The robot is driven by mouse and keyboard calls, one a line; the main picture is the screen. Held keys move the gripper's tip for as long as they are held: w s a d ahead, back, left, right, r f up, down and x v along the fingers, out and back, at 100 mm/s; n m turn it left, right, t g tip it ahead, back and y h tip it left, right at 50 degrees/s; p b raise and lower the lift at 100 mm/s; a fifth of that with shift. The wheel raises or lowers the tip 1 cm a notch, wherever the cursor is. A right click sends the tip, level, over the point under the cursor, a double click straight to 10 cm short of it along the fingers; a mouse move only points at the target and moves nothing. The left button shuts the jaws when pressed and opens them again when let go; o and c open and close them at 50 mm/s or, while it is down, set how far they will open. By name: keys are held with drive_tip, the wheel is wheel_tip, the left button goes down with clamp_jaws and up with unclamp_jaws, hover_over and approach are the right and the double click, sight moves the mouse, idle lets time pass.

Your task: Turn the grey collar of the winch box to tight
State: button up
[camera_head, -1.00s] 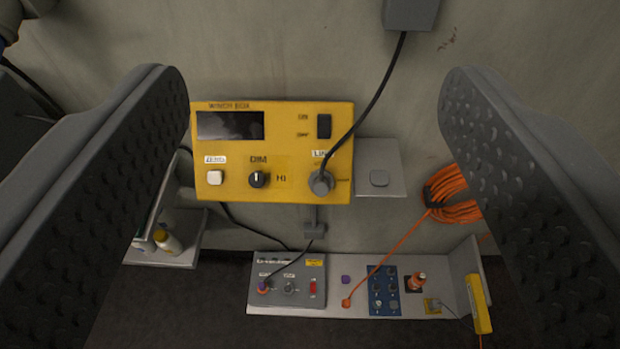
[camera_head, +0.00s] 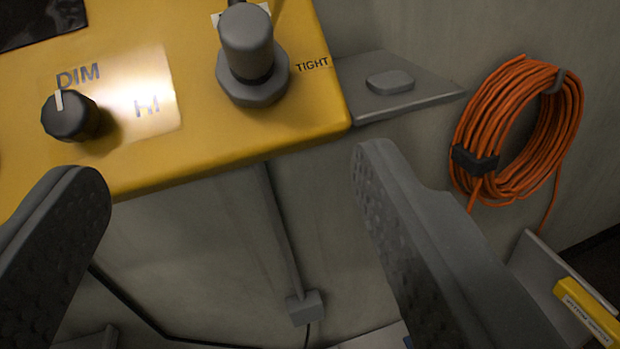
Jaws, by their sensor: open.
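The yellow winch box (camera_head: 200,155) fills the upper left of the view, cut off by the frame. Its grey collar (camera_head: 254,82) sits at the box's right side, around the base of a grey plug (camera_head: 246,38) with a cable at the top edge. The word TIGHT (camera_head: 312,64) is printed just right of the collar. My gripper (camera_head: 225,170) is open and empty. Its two fingers are wide apart, below the collar in the picture and not touching it. No pointer mark on the collar can be made out.
A black DIM knob (camera_head: 70,116) stands on the box left of the collar, beside a lit HI label. A grey shelf (camera_head: 410,97) with a grey pad juts out at right. An orange cable coil (camera_head: 520,135) hangs on the wall. A yellow block (camera_head: 590,312) is at lower right.

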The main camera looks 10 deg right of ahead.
sight(252, 79)
drive_tip(key=w, duration=0.4)
drive_tip(key=w+d, duration=0.1)
drive_tip(key=w, duration=0.4)
drive_tip(key=w+d+f+p, duration=0.1)
drive_tip(key=w, duration=0.3)
drive_tip(key=shift+w, duration=0.25)
drive_tip(key=c, duration=1)
